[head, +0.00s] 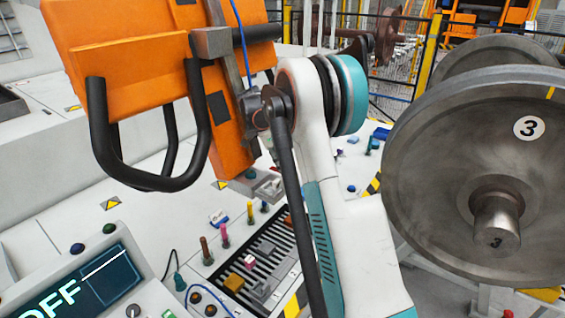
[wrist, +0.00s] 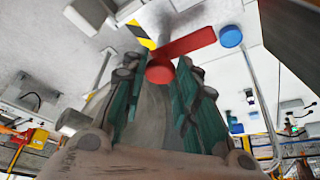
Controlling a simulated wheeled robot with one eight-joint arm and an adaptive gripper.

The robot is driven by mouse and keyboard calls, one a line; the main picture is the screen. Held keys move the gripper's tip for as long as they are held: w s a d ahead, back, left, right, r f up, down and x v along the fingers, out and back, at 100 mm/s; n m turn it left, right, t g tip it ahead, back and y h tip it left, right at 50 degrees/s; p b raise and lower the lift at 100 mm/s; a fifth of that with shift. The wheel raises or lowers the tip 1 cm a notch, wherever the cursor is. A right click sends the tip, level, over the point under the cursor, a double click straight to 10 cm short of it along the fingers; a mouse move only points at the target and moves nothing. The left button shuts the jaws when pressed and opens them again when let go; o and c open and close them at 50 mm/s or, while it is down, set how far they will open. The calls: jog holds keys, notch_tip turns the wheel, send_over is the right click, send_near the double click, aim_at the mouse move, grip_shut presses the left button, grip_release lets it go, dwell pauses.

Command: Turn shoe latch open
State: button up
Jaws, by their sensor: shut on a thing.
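The red shoe latch (wrist: 188,46) shows in the wrist view as a flat red bar with a round red end (wrist: 160,71). The bar slants up to the right from the round end, across a grey surface. My gripper (wrist: 159,78) has its two teal-and-grey fingers on either side of the round end and is shut on the latch. The exact contact at the fingertips is hard to make out. In the head view my white and teal arm stands in front, and neither my gripper nor the latch can be seen there.
A blue round knob (wrist: 231,36) sits right of the latch, and a yellow-black striped strip (wrist: 141,35) lies left of it. In the head view a large steel wheel (head: 470,175) stands at right. A console screen reads OFF (head: 80,285) at lower left.

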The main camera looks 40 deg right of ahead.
jog(key=o, duration=1.1)
jog(key=shift+c, duration=0.2)
jog(key=v, duration=1.2)
jog(key=shift+w, duration=0.1)
